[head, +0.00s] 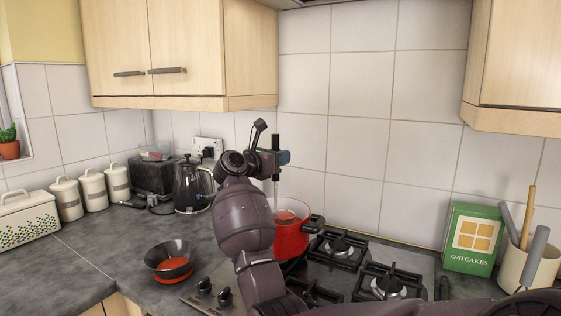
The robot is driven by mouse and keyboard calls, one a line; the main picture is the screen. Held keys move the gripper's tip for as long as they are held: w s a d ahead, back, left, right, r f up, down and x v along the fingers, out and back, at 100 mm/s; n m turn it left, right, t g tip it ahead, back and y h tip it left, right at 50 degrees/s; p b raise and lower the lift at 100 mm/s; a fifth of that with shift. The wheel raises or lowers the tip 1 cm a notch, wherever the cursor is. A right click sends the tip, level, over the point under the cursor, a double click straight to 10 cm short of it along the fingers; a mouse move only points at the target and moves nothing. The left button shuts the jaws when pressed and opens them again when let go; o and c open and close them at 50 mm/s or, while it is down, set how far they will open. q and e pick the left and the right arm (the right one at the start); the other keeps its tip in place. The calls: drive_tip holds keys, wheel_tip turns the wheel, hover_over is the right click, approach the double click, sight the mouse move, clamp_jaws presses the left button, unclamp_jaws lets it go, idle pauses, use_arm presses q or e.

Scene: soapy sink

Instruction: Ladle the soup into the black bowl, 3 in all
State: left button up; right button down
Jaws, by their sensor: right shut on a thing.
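My right gripper (277,157) is shut on the dark upright handle of a ladle (276,141). The black bowl (163,249) sits on the counter to the left of the hob, apart from the gripper. Red-orange soup (173,268) lies in it. My left gripper is not in view.
A kettle (190,186), a toaster (153,177) and several white canisters (92,188) line the back left. A green oatcakes box (470,239) and a utensil pot (525,268) stand at right. Counter around the bowl is clear.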

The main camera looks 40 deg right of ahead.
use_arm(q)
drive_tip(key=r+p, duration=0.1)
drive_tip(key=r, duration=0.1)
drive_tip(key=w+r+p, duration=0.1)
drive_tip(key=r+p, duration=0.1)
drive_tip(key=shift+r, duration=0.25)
use_arm(e)
wheel_tip(320, 180, up, 8)
idle(0.6)
idle(0.5)
